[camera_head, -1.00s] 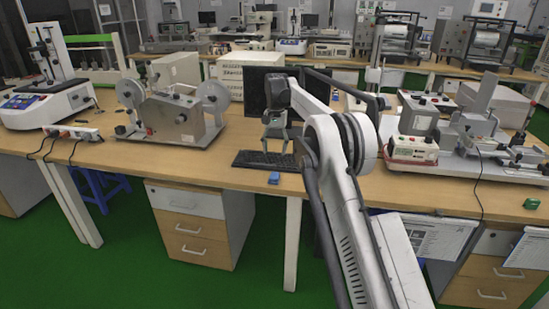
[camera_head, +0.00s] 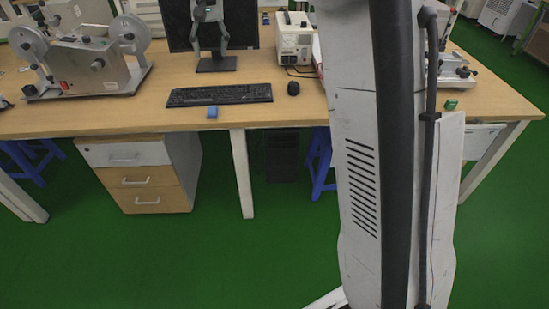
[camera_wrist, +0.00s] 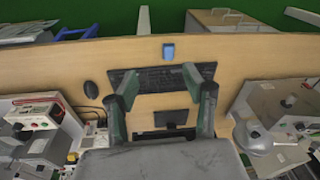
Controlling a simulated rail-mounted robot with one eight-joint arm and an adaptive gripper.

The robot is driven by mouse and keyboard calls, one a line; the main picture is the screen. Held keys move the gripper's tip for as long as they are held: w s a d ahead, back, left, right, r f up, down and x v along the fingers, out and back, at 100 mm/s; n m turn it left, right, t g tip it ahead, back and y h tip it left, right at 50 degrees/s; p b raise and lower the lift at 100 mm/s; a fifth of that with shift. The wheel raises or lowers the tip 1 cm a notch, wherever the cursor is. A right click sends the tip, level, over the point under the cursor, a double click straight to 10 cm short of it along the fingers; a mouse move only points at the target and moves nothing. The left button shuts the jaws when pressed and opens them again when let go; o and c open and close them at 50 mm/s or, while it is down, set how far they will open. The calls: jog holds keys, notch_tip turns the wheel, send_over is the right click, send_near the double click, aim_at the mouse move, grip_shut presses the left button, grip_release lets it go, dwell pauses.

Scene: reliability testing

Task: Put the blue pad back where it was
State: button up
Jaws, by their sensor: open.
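The blue pad (camera_head: 212,112) is a small blue block lying on the wooden table near its front edge, just in front of the black keyboard (camera_head: 219,95). It also shows in the wrist view (camera_wrist: 168,51), beyond the fingertips and near the table edge. My gripper (camera_head: 211,47) points down above the table, behind the keyboard in the picture and in front of the monitor. In the wrist view my gripper (camera_wrist: 160,78) has its two fingers spread apart over the keyboard, with nothing between them. The gripper is apart from the pad.
A black mouse (camera_head: 293,88) lies right of the keyboard. A grey machine with reels (camera_head: 92,68) stands on the left. A white instrument box (camera_head: 293,42) stands at right. A small green block (camera_head: 451,105) lies near the right front edge. The table around the blue pad is clear.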

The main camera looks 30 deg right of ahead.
jog(key=s+r+n+t, duration=0.2)
jog(key=s+t, duration=0.1)
jog(key=s, duration=1.8)
jog(key=s+f+t, duration=0.1)
jog(key=s+f, duration=0.4)
jog(key=s, duration=0.4)
jog(key=s+f+n+t, duration=0.1)
jog(key=s+f, duration=0.4)
jog(key=s, duration=0.4)
jog(key=shift+s+f, duration=0.2)
jog(key=shift+s, duration=0.1)
jog(key=shift+a, duration=0.1)
jog(key=shift+r+p, duration=0.3)
jog(key=shift+p, duration=0.05)
